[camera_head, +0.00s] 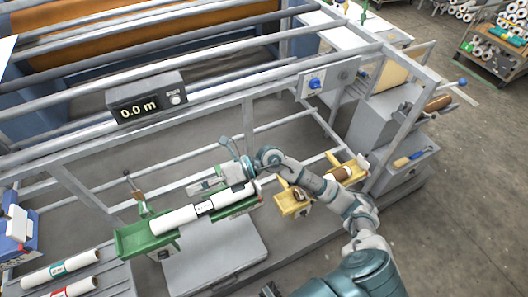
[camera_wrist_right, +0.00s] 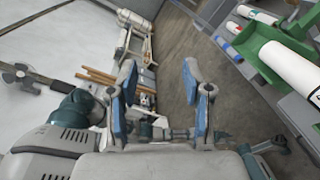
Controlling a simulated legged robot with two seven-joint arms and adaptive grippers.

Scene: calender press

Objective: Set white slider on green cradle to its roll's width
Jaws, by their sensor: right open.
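The green cradle (camera_head: 133,236) stands at the middle left in the head view, with a white roll (camera_head: 175,221) lying along it. A dark band (camera_head: 205,208) crosses the roll's middle. I cannot make out the white slider apart from the roll's white parts. My right gripper (camera_head: 204,187) is open and empty, just behind the cradle's right half, apart from the roll as far as I can tell. In the right wrist view its blue-padded fingers (camera_wrist_right: 158,78) are spread with nothing between them. The cradle (camera_wrist_right: 272,66) and roll (camera_wrist_right: 294,70) show at upper right there. My left gripper is not in view.
A yellow cradle (camera_head: 293,209) with brown-cored rolls stands right of the green one. A blue holder (camera_head: 18,243) and more white rolls (camera_head: 60,268) are at the left. A display (camera_head: 147,98) reading 0.0 m sits on the frame rail. Grey rails run behind the cradles.

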